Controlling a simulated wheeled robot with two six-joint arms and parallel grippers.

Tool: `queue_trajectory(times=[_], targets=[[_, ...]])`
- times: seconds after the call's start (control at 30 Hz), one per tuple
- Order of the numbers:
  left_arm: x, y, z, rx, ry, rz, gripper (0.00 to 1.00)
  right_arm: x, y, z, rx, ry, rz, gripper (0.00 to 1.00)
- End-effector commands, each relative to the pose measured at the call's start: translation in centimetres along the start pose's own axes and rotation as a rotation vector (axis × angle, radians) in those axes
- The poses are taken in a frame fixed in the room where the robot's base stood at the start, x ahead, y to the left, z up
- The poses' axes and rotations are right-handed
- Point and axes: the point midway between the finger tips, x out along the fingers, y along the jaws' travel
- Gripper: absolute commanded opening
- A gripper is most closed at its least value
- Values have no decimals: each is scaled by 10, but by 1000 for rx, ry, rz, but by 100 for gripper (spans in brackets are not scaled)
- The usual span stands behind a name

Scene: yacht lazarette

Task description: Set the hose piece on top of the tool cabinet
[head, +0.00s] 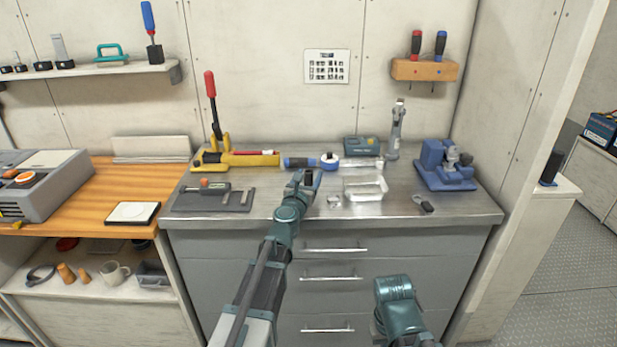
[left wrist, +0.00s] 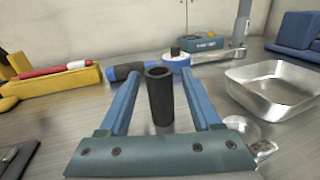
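The hose piece (left wrist: 160,98) is a short black tube, upright between my left gripper's fingers in the left wrist view. A small dark part of it shows between the fingertips in the head view (head: 309,179). Its lower end appears to rest on the metal top of the tool cabinet (head: 275,208), a grey cabinet with drawers. My left gripper (head: 307,180) is open around the hose piece, with a narrow gap on each side, low over the cabinet top. My right arm shows at the bottom of the head view; its gripper is out of view.
A blue vise (head: 445,166) stands further right. A dark mat (head: 213,197) lies left.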

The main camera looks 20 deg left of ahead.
Motion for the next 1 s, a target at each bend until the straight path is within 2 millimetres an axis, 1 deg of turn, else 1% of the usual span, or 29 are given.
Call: queue_trajectory(times=[0.27,0.37,0.47,0.57,0.8,0.9,1.0], targets=[[0,0,4,0,0,0,65,-4,0,0,0,0,0,0],[-9,0,3,0,0,0,65,-3,0,0,0,0,0,0],[-22,0,3,0,0,0,65,-3,0,0,0,0,0,0],[-40,0,3,0,0,0,65,-3,0,0,0,0,0,0],[-90,-1,3,0,0,0,65,-3,0,0,0,0,0,0],[-106,0,3,0,0,0,65,-3,0,0,0,0,0,0],[-116,0,3,0,0,0,65,-3,0,0,0,0,0,0]])
